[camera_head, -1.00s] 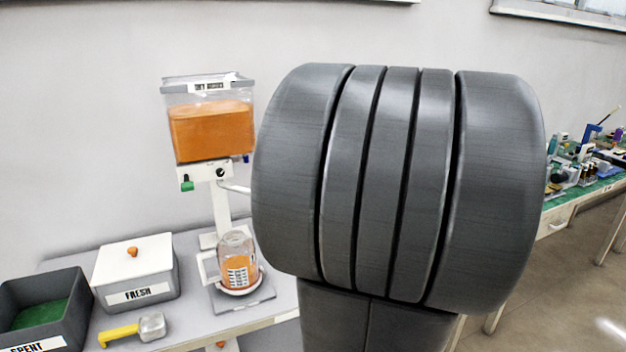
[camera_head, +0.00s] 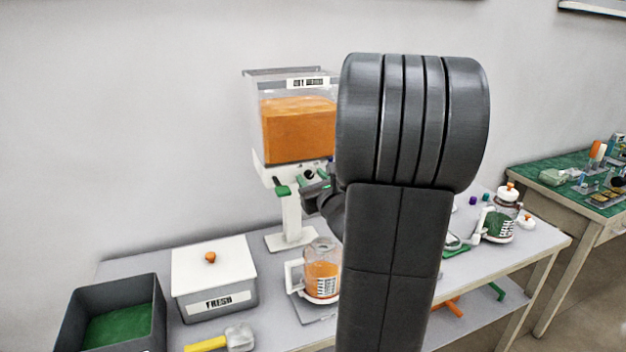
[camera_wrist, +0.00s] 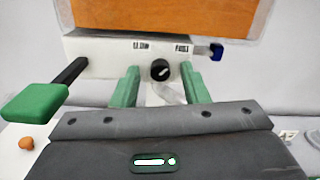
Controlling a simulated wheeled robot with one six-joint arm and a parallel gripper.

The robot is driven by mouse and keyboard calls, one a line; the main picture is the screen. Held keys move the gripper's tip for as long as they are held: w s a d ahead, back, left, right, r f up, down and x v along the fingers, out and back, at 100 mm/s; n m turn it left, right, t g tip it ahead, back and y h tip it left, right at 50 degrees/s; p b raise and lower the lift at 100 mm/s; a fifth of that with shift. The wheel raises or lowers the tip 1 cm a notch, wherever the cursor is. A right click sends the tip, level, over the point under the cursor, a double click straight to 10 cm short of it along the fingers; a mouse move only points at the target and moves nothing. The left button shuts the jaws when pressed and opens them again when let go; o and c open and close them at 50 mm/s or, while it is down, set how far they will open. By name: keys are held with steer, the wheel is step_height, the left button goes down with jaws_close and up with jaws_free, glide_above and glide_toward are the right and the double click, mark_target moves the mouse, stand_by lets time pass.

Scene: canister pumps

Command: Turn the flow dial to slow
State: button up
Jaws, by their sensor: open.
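The flow dial (camera_wrist: 160,70) is a small black knob on the white front panel (camera_wrist: 105,58) of the dispenser. The label at its upper left reads as slow, the one at its upper right as fast. A pale mark shows on the dial, seemingly slanted toward the upper right. My gripper (camera_wrist: 160,78) is open, its two green fingers on either side of the dial with gaps, apparently not touching it. In the head view the dispenser's hopper (camera_head: 298,130) holds orange stuff; my arm covers its right part.
A green-ended lever (camera_wrist: 36,103) sticks out left of the dial, and a blue knob (camera_wrist: 216,52) sits at the panel's right end. Below the dispenser stands a jar (camera_head: 322,272) with orange contents. The box marked FRESH (camera_head: 215,280) and a dark bin (camera_head: 150,315) are at left.

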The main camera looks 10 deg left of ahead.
jaws_close()
steer(key=shift+f+n+b, duration=0.15)
steer(key=shift+n+b, duration=0.25)
steer(key=shift+b, duration=0.45)
steer(key=n+b, duration=0.2)
steer(key=b, duration=0.1)
steer(key=shift+f+b, duration=0.15)
steer(key=shift+b, duration=0.15)
steer(key=n+b, duration=0.5)
steer(key=b, duration=0.2)
steer(key=n+b, duration=0.6)
steer(key=b, duration=0.1)
steer(key=shift+n, duration=0.4)
steer(key=shift+r+n+b, duration=0.25)
steer(key=shift+n+b, duration=1.3)
steer(key=shift+n, duration=0.05)
